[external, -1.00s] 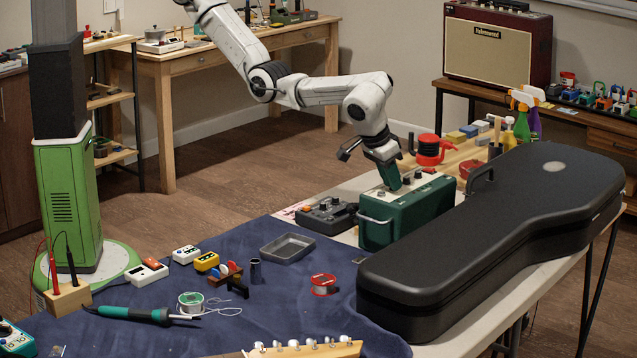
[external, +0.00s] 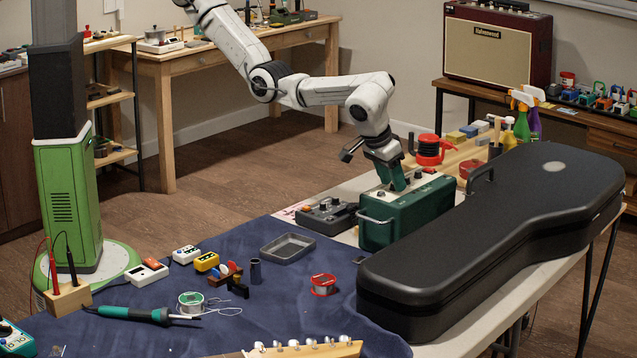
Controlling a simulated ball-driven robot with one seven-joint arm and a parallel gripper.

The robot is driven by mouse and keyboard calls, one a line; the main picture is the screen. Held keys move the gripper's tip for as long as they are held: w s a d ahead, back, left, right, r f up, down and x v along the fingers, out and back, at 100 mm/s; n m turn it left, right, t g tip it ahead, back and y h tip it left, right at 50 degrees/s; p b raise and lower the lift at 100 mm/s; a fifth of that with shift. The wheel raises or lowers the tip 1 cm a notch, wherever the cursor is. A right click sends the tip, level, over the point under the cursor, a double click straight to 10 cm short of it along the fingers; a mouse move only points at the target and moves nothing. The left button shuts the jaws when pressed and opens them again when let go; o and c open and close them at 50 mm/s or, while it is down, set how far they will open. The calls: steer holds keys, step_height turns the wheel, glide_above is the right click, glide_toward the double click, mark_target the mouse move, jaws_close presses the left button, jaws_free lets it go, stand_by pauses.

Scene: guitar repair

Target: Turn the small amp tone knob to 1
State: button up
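A dark green box (external: 378,232) with a light top panel, small knobs and a side handle stands on the white table; it looks like the small amp. My gripper (external: 398,187) points down with its green fingers at the left part of this top panel. The fingertips are at or just above the panel, and they cover whatever lies beneath them. Two fingers show, but whether they are open or closed on a knob is too small to tell. The knob markings cannot be read.
A black guitar case (external: 490,235) lies close along the right of the green box. A black unit with knobs (external: 326,216) sits left of it. A red-and-black spool (external: 430,150) and spray bottles (external: 522,115) stand behind. A grey tray (external: 288,248) lies on the blue mat.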

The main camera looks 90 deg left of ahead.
steer(key=shift+r, duration=0.1)
steer(key=b+v, duration=0.1)
steer(key=v, duration=0.9)
steer(key=shift+r, duration=0.3)
steer(key=shift+s+f, duration=0.1)
